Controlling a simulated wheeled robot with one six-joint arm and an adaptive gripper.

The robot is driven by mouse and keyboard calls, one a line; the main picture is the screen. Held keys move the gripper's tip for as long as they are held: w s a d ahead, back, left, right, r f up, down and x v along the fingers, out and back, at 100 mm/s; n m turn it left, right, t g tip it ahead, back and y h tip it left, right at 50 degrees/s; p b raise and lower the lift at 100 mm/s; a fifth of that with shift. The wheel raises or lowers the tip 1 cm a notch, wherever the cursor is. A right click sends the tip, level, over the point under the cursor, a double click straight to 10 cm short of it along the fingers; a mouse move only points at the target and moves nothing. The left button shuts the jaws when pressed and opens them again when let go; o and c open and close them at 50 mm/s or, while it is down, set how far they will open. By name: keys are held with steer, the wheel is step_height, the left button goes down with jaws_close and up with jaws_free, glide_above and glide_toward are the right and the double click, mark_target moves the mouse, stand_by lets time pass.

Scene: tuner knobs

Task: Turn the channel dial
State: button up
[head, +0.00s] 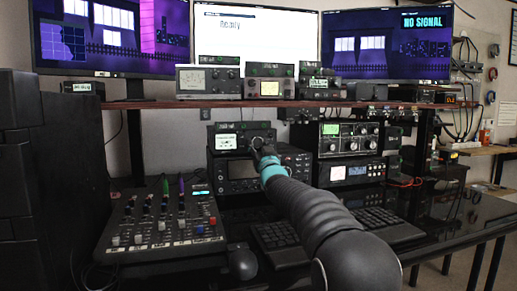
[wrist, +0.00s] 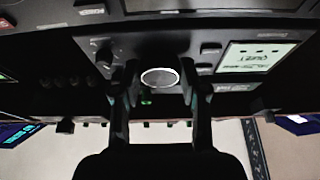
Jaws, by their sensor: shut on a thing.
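The channel dial (wrist: 160,77) shows in the wrist view as a round knob with a bright rim, on the front panel of a radio unit with a small lit screen. My gripper (wrist: 160,84) has one finger on each side of it and is shut on it. In the head view the radio unit (head: 228,141) sits under the shelf at the centre, and my gripper (head: 261,149) is at the right part of its front. The gripper hides most of the dial there. The dial's pointer or marking cannot be made out.
A larger unit (head: 240,183) stands below the radio, and stacked units (head: 347,137) stand to its right. The shelf (head: 160,104) runs just above. A mixer (head: 165,220), keyboard (head: 285,240) and mouse (head: 243,264) cover the desk in front. Three monitors (head: 255,35) stand above.

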steer(key=m+h+b, duration=0.1)
steer(key=m+h, duration=0.1)
steer(key=m, duration=0.2)
steer(key=shift+a+m+b, duration=0.15)
steer(key=shift+m+b, duration=0.15)
steer(key=shift+b, duration=0.05)
steer(key=shift+r+m+h+p, duration=0.1)
steer(key=shift+m+h+p, duration=0.15)
steer(key=shift+m+h, duration=0.75)
steer(key=shift+r+m+h+p, duration=0.1)
steer(key=shift+m+h+p, duration=0.3)
steer(key=shift+m, duration=1.1)
steer(key=o, duration=1.1)
steer(key=shift+o, duration=0.2)
steer(key=shift+f, duration=0.1)
steer(key=shift+s, duration=0.1)
steer(key=v, duration=1.2)
steer(key=shift+a, duration=0.15)
